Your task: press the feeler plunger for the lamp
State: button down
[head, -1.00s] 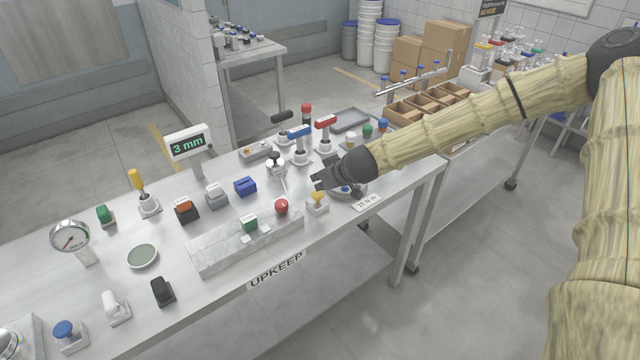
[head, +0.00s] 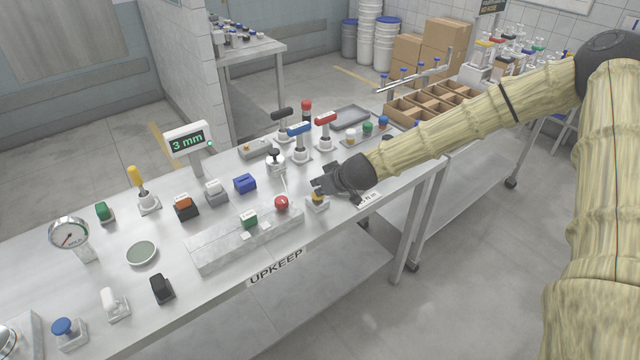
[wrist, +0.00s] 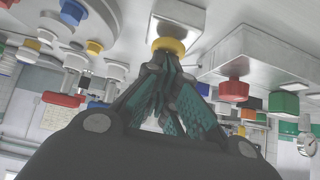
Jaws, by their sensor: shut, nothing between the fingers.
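A yellow-topped plunger (head: 318,199) stands on a small pale block at the front edge of the bench, right of a red dome button (head: 281,203). No lamp label is readable. My gripper (head: 319,186) is shut and empty, its fingertips just above or at the yellow top, which they partly hide. In the wrist view the yellow top (wrist: 168,46) is right at the tips of my shut fingers (wrist: 172,64). I cannot tell whether they touch.
The steel bench (head: 215,285) holds a long grey block (head: 210,250), a 3 mm display (head: 188,141), a blue box (head: 245,183) and red and blue levers (head: 299,131) behind my gripper. A wooden divider tray (head: 405,115) is farther right.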

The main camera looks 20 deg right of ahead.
jog(key=shift+s+f, duration=0.1)
jog(key=shift+f, duration=0.2)
jog(key=shift+r, duration=0.15)
notch_tip(320, 180, up, 5)
jog(key=p, duration=0.4)
jog(key=shift+f, duration=0.2)
jog(key=shift+s+d+f+b, duration=0.1)
jog(key=shift+s+b, duration=0.05)
jog(key=shift+b, duration=0.35)
jog(key=b+v, duration=0.2)
jog(key=v, duration=0.7)
jog(key=shift+s+d, duration=0.1)
dwell(0.4)
